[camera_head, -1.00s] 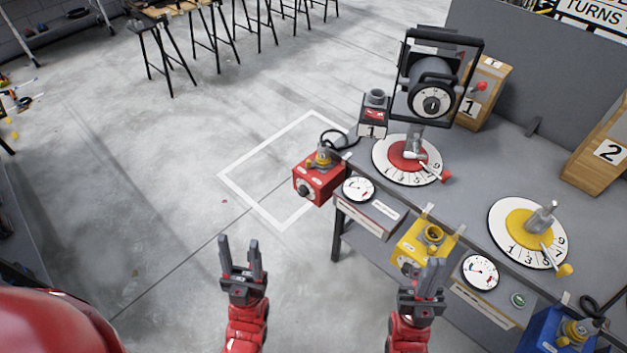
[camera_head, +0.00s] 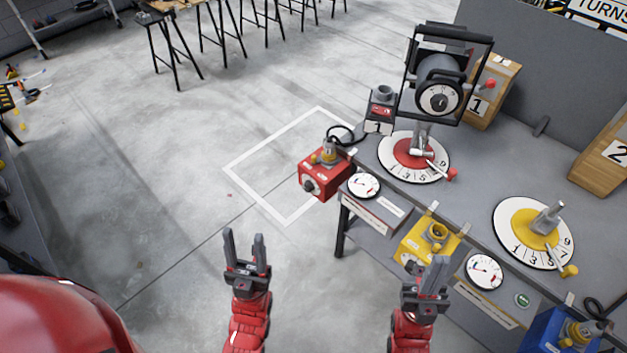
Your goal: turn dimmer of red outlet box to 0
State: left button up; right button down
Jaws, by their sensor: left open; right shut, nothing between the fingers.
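The red outlet box (camera_head: 322,178) hangs at the near left corner of the workbench. Its dark round dimmer knob (camera_head: 309,186) is on the face turned toward me; its exact setting is too small to read. A grey and yellow plug with a black cable sits on top of the box. My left gripper (camera_head: 245,245) is open and empty, below and left of the red box, well apart from it. My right gripper (camera_head: 433,271) is shut and empty, in front of the bench near the yellow outlet box (camera_head: 428,239).
The bench (camera_head: 470,200) carries a red dial disc (camera_head: 387,147) with a spotlight (camera_head: 440,85) above it and a yellow dial disc (camera_head: 502,218). Gauges line its front edge, with a blue outlet box (camera_head: 548,335) at lower right. The floor left of the bench is clear.

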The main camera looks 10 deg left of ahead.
aim_at(308, 185)
jog(key=j+u, duration=0.2)
jog(key=u, duration=0.15)
jog(key=i+j+u, duration=0.1)
jog(key=u, duration=0.25)
jog(key=i+j+u, duration=0.1)
jog(key=j+u, duration=0.25)
jog(key=l, duration=0.1)
